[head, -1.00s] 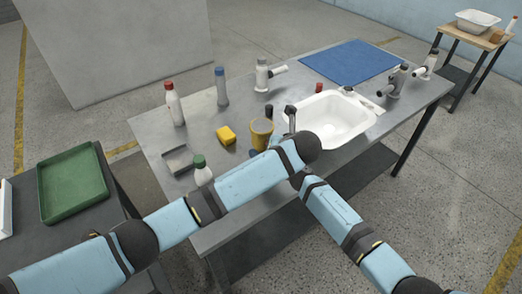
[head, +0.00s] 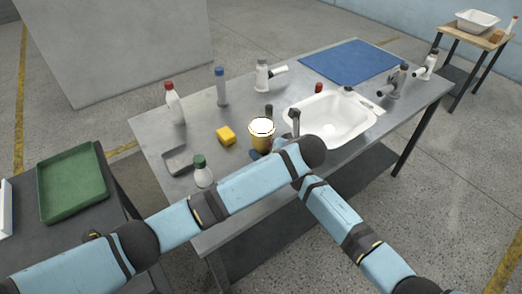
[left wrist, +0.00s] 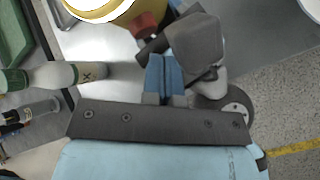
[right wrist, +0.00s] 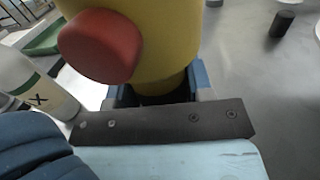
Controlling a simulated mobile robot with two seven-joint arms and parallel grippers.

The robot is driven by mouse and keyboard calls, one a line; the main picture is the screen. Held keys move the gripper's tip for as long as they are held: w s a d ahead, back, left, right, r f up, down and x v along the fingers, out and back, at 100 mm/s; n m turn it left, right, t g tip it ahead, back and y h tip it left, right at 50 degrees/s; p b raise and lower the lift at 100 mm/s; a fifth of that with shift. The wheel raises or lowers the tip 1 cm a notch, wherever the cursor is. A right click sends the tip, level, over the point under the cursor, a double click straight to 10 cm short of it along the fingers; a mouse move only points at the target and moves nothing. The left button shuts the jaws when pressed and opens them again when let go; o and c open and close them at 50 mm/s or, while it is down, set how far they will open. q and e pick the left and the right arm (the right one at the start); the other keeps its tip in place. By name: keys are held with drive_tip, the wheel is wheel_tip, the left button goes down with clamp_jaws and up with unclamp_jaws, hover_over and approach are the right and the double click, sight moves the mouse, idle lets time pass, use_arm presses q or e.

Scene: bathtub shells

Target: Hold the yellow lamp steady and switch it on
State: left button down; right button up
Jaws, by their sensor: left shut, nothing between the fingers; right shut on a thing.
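The yellow lamp (head: 261,140) stands upright near the middle of the metal table, its top bright white. In the right wrist view the lamp (right wrist: 165,45) is between the blue fingers of my right gripper (right wrist: 158,88), which is shut on it low down. A round red button (right wrist: 100,45) sticks out of its side. In the left wrist view the button (left wrist: 148,24) is just beyond my left gripper (left wrist: 164,78), which is shut and empty. I cannot tell whether its tips touch the button. In the head view my arms hide much of both grippers.
A bottle with a green cap (head: 202,175) stands close to the lamp. A yellow sponge (head: 226,136), a grey tray (head: 179,161) and other bottles are to the left. A white basin (head: 335,121) is to the right. A dark cylinder (head: 269,110) stands behind the lamp.

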use_arm(q)
drive_tip(key=s+d, duration=0.1)
drive_tip(key=s, duration=0.1)
drive_tip(key=s+d, duration=0.2)
drive_tip(key=shift+s+d, duration=0.1)
drive_tip(key=shift+s, duration=0.1)
use_arm(e)
drive_tip(key=o, duration=1.1)
